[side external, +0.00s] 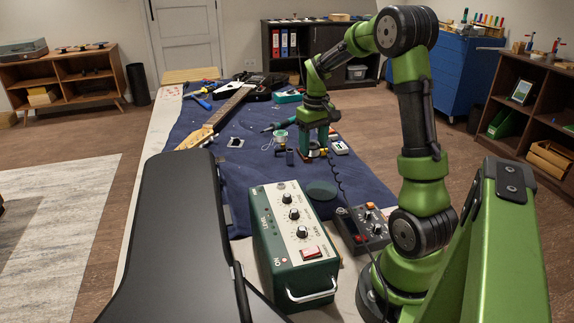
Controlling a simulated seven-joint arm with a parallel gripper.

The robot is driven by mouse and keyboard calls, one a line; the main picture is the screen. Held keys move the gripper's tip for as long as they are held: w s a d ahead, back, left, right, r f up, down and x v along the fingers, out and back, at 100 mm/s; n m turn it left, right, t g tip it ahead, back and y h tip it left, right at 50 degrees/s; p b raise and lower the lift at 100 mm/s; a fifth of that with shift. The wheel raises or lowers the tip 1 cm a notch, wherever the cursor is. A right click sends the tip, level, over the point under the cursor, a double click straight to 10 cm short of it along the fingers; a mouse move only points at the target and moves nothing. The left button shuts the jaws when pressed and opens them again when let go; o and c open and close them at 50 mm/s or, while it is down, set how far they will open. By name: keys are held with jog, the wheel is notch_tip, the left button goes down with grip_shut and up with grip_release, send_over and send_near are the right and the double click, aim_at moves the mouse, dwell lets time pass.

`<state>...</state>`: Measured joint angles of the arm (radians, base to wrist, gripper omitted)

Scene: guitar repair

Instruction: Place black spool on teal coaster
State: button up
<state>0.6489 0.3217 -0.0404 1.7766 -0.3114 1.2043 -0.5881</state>
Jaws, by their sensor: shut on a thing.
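My gripper (314,150) points down low over the blue mat, behind the coaster in this view. It is shut on a small dark thing between its fingers, which I take to be the black spool (314,154); the fingers hide most of it. Whether it touches the mat is too small to tell. The teal coaster (321,190) is a dark round disc lying flat on the mat, in front of my gripper and apart from it. Its top looks bare.
A green amplifier box (290,240) stands in front of the coaster, and a dark control box (362,228) at its right. A small dark cylinder (290,157), a soldering iron (275,127) and a white-topped item (340,148) are near my gripper. A guitar neck (215,120) lies at left.

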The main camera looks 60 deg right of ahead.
jog(key=s, duration=0.4)
jog(key=n, duration=0.1)
send_over(323, 191)
notch_tip(323, 191, down, 6)
jog(key=shift+f, duration=0.2)
jog(key=shift+w+f, duration=0.1)
jog(key=shift+f, duration=2.3)
jog(key=o, duration=1.1)
jog(key=shift+f, duration=0.1)
